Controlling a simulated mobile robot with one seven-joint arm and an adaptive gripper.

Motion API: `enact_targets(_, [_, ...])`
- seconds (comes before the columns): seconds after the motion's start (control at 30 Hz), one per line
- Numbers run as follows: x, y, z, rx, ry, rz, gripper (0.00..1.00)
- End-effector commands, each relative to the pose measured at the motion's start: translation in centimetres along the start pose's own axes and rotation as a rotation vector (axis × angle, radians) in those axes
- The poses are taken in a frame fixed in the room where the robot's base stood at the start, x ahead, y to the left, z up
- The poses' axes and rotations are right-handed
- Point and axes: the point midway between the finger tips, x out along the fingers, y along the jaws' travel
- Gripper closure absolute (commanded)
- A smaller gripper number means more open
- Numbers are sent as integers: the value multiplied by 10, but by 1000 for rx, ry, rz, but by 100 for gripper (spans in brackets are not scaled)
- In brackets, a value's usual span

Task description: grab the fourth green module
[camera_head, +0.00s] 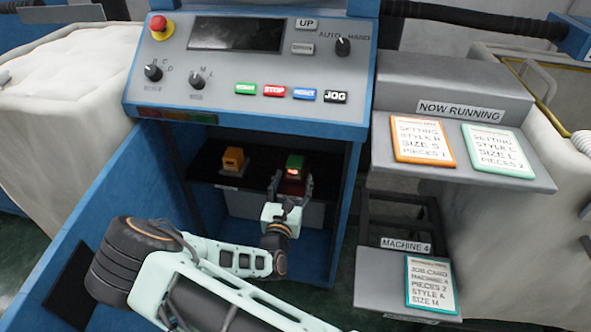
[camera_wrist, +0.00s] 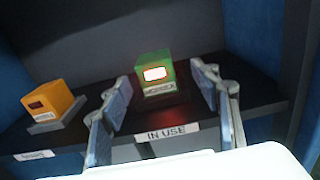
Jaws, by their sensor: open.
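A green module (camera_head: 295,162) with a red-lit face sits on the dark shelf inside the machine's recess. It also shows in the wrist view (camera_wrist: 154,67), where a label on its front is too blurred to read for sure. My gripper (camera_head: 291,184) is open in front of it. In the wrist view the two fingers (camera_wrist: 162,98) stand left and right of the module, with gaps to it on both sides. Only one green module is visible on the shelf.
An orange module (camera_head: 233,159) sits on a grey base to the left; it also shows in the wrist view (camera_wrist: 50,102). An "IN USE" label (camera_wrist: 166,132) is on the shelf edge. The control panel (camera_head: 255,60) overhangs the recess, with blue side walls.

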Motion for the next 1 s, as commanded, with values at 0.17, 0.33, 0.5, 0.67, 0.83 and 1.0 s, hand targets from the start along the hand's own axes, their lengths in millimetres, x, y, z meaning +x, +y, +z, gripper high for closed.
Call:
enact_targets(0.17, [16, 0, -1, -1, 0, -1, 44])
enact_targets(0.33, [36, 4, -2, 0, -3, -1, 44])
enact_targets(0.5, [59, 6, -1, 0, -2, -3, 44])
enact_targets(0.67, [67, 6, 1, -1, -1, -3, 44])
enact_targets(0.83, [67, 6, 2, 0, -1, -3, 44])
enact_targets(1.0, [67, 6, 2, 0, -1, -3, 62])
